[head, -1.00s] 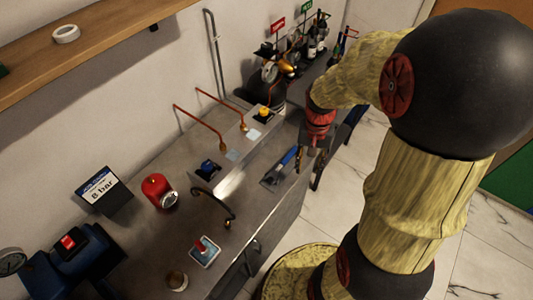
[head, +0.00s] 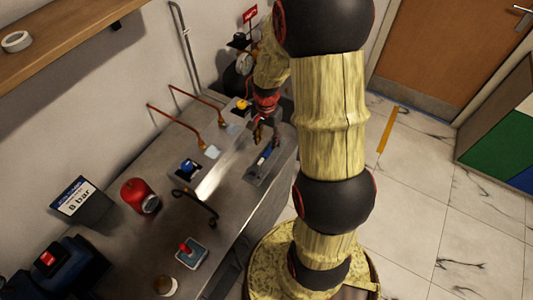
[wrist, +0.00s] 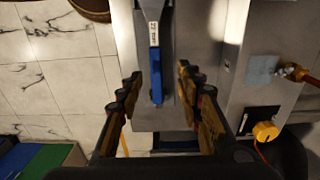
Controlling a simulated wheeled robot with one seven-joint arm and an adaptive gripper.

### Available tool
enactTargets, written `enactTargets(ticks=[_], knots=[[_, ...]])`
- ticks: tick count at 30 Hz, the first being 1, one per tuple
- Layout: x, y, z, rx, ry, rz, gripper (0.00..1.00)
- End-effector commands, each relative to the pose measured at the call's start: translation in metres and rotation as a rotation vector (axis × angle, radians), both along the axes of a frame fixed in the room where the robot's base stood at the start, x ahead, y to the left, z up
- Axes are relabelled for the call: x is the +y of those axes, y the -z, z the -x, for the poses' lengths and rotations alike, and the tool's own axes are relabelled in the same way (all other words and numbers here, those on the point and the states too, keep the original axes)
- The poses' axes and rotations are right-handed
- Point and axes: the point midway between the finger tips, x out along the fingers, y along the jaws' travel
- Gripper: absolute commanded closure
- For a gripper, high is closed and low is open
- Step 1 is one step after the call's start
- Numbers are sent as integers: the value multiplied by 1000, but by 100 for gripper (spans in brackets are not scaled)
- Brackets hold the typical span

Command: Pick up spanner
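In the head view the spanner (head: 264,156) shows as a blue strip just below my gripper (head: 259,132). In the wrist view my gripper (wrist: 156,92) is open, with one finger on each side of the blue handle. The fingers look apart from the spanner. The spanner's far end is cut off by the top of the wrist view.
The steel bench (head: 150,195) carries a red can (head: 138,193), a black curved handle (head: 196,203) and a red-knobbed switch (head: 188,249). Copper pipes (head: 180,125) rise behind. A yellow knob (wrist: 265,131) sits right of my gripper. Open floor lies beside the bench.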

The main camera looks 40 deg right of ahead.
Motion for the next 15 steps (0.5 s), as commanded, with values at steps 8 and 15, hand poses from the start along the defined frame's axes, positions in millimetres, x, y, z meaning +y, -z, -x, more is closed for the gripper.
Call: enactTargets(ticks=[8, 15], knots=[[-4, 27, 4, 3, -1, -1, 64], [-6, 56, 5, 0, -1, 0, 64]])
